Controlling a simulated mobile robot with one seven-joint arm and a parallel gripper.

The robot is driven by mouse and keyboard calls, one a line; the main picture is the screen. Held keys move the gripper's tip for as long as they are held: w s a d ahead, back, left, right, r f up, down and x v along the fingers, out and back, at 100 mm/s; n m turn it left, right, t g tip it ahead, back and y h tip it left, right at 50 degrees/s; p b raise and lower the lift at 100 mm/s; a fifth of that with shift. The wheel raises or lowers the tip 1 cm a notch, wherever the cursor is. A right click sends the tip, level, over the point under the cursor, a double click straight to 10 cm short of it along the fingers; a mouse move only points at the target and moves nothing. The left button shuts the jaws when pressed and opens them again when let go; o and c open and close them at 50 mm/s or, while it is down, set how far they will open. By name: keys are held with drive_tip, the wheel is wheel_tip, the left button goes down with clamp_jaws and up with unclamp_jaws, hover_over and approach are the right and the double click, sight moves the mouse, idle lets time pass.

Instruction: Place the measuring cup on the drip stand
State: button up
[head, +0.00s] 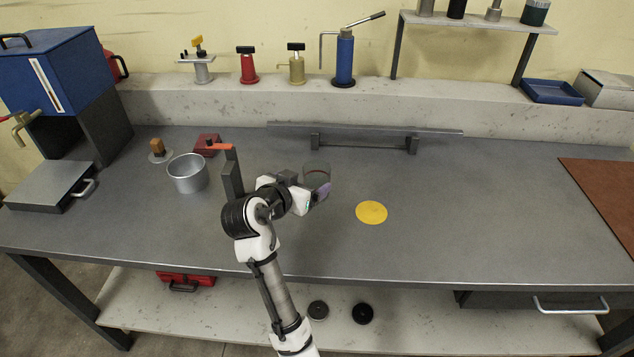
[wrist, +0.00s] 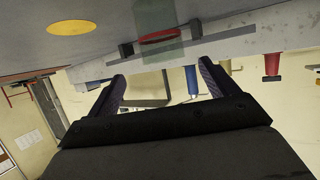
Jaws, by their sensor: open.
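The measuring cup (head: 318,171) is a clear, see-through cup with a reddish line, standing on the bench just beyond my gripper (head: 312,187), which partly hides it. In the wrist view the cup (wrist: 157,22) shows greenish and upside down, centred beyond the fingertips. My gripper (wrist: 161,70) is open, and nothing shows between its fingers. I cannot tell for sure which thing is the drip stand.
A yellow disc (head: 371,212) lies flat right of the cup, with clear bench around it. A metal pot (head: 187,174) and a red block (head: 207,143) stand left of my arm. A brown mat (head: 605,190) lies at far right. Several coloured tools stand on the back ledge.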

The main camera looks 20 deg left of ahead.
sight(322, 168)
drive_tip(key=p+x, duration=0.1)
drive_tip(key=x, duration=0.3)
drive_tip(key=p+x, duration=0.1)
drive_tip(key=x, duration=0.3)
drive_tip(key=shift+w+a+p, duration=0.2)
drive_tip(key=shift+w+p, duration=0.1)
drive_tip(key=shift+w, duration=0.05)
drive_tip(key=c, duration=1.2)
drive_tip(key=shift+o, duration=0.2)
